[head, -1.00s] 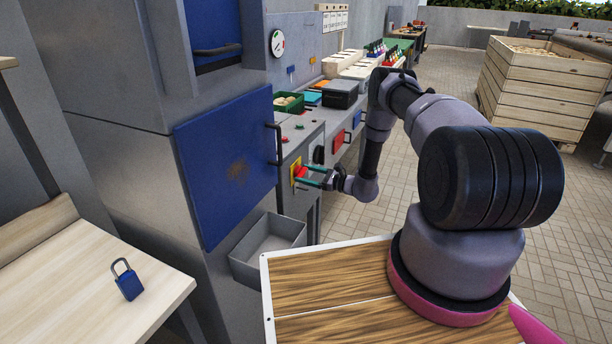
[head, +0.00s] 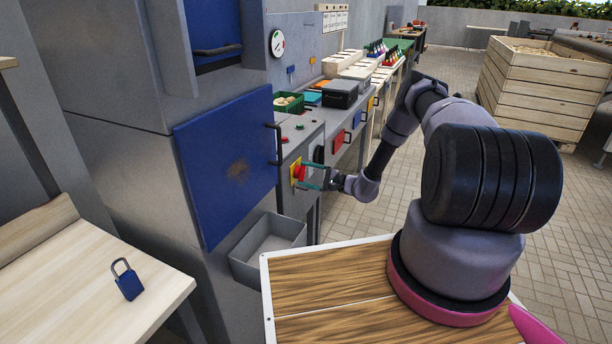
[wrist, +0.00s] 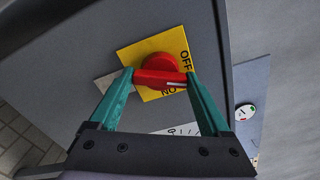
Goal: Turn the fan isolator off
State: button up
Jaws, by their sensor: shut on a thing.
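The fan isolator is a red rotary handle (wrist: 160,70) on a yellow plate (wrist: 130,55) marked OFF and ON. In the wrist view its bar lies almost level, and the white mark at its right end sits between the two words. In the head view the red handle (head: 299,173) and yellow plate (head: 294,170) are on the grey cabinet front. My gripper (wrist: 162,78) is shut on the handle, with a teal finger at each end of the bar. In the head view my gripper (head: 308,178) reaches it from the right.
A blue door (head: 225,165) with a black handle stands left of the isolator. A grey open bin (head: 268,250) is below. A black knob (head: 319,154) and red panel (head: 339,141) are just to the right. A blue padlock (head: 127,281) lies on the wooden table.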

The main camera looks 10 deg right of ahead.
jog(key=n, duration=0.5)
jog(key=shift+d, duration=0.1)
jog(key=shift+f, duration=0.1)
dwell(0.6)
jog(key=o, duration=1.2)
jog(key=v, duration=1)
jog(key=shift+s+d, duration=0.25)
